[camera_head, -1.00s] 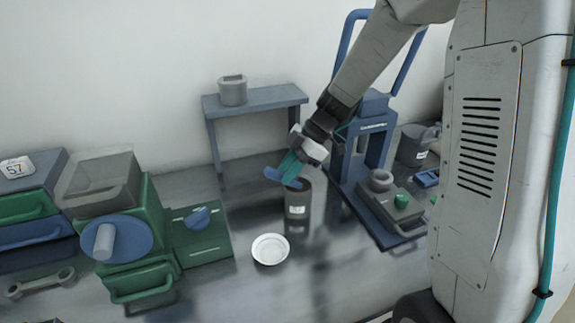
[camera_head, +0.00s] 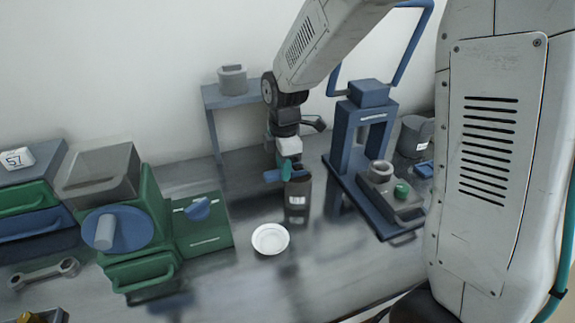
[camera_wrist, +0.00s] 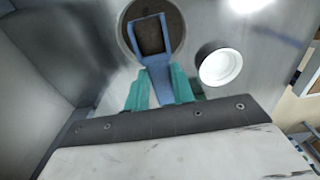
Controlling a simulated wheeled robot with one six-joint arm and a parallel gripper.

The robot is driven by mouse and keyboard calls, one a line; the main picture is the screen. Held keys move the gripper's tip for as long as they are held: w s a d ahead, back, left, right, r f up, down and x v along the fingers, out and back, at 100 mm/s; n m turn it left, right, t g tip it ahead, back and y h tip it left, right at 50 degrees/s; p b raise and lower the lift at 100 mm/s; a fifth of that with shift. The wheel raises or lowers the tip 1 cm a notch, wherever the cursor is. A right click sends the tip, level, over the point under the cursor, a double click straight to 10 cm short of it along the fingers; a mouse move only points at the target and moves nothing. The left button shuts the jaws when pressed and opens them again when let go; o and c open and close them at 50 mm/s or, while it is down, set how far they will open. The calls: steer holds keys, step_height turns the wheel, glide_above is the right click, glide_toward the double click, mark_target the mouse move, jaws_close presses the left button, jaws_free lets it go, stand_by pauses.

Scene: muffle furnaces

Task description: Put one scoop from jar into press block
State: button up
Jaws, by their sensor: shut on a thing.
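My gripper (camera_head: 284,166) has teal fingers and is shut on a blue scoop (camera_wrist: 152,45). The dark jar (camera_head: 298,200) with a white label stands on the bench just beneath it. In the wrist view the scoop's square bowl lies over the jar's round mouth (camera_wrist: 175,22), which shows brown inside. The bowl also looks brown inside; I cannot tell whether it holds powder or shows the jar behind. The grey press block (camera_head: 403,207), with a round grey collar and a green knob, sits on the blue press base to the right, apart from my gripper.
The blue press frame (camera_head: 344,140) stands right of the jar. A white dish (camera_head: 270,239) lies in front of the jar and also shows in the wrist view (camera_wrist: 221,65). A blue-grey shelf (camera_head: 214,135) stands behind. Green furnaces (camera_head: 150,215) fill the left.

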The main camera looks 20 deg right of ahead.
steer(key=shift+a+h, duration=0.5)
steer(key=shift+h, duration=0.1)
steer(key=shift+a+r, duration=0.2)
steer(key=shift+r, duration=0.5)
steer(key=shift+a+r, duration=0.2)
steer(key=shift+r, duration=0.45)
steer(key=shift+w, duration=0.5)
steer(key=shift+s, duration=0.9)
steer(key=shift+w, duration=0.85)
steer(key=shift+s, duration=0.55)
steer(key=shift+w, duration=0.15)
